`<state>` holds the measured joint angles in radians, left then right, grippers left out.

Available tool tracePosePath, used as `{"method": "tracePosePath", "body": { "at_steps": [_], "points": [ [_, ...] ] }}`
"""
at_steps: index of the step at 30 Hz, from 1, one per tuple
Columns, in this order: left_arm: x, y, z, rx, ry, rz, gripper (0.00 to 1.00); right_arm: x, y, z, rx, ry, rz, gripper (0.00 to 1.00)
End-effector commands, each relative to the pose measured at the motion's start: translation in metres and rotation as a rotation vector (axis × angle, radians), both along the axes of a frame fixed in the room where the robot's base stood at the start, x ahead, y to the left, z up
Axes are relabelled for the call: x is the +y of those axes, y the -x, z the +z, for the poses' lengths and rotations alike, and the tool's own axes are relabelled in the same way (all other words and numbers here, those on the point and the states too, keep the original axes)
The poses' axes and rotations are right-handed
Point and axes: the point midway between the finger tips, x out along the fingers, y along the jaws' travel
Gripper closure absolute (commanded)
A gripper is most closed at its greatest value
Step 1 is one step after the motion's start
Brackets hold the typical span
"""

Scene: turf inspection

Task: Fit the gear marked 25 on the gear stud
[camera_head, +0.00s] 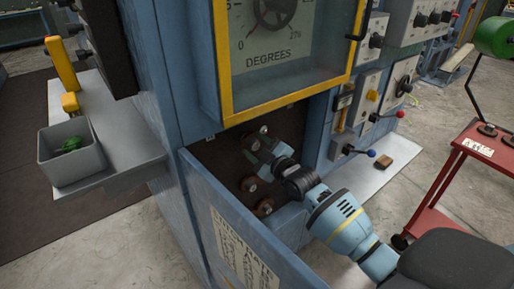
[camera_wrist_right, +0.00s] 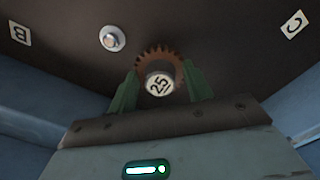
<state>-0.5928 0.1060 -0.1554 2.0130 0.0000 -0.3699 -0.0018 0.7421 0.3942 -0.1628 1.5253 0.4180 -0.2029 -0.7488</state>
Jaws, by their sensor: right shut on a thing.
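The gear marked 25 (camera_wrist_right: 159,84) is brown and toothed with a pale round hub. My right gripper (camera_wrist_right: 160,92) is shut on it, with a green finger on each side of the hub. A bare metal stud (camera_wrist_right: 113,38) stands on the dark back panel, above and left of the gear, apart from it. I cannot tell how far the gear is from the panel. In the head view my right gripper (camera_head: 258,147) reaches into the open compartment below the dial, and the held gear is hard to make out. My left gripper is out of view.
Labels B (camera_wrist_right: 19,33) and C (camera_wrist_right: 293,24) mark the panel. Brown round parts (camera_head: 249,183) (camera_head: 264,207) sit low in the compartment. An open blue door (camera_head: 235,235) stands in front. A grey bin (camera_head: 72,171) holds something green. A red cart (camera_head: 462,185) stands right.

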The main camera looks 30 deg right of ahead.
Motion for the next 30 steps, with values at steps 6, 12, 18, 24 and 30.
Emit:
{"method": "tracePosePath", "body": {
  "at_steps": [6, 12, 18, 24, 30],
  "points": [
    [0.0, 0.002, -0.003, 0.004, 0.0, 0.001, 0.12, 0.001, -0.005, 0.0, -0.001, 0.0, 0.0, 0.75],
    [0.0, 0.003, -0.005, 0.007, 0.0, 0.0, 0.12, 0.002, -0.009, 0.0, -0.001, 0.001, 0.001, 0.75],
    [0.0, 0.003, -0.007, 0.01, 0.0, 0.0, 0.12, 0.002, -0.014, 0.001, -0.002, 0.001, 0.0, 0.75],
    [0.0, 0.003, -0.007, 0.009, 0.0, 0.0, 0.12, 0.002, -0.014, 0.001, -0.002, 0.001, 0.0, 0.3],
    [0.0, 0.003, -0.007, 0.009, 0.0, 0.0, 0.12, 0.002, -0.014, 0.001, 0.0, 0.0, 0.0, 0.24]
  ]
}}
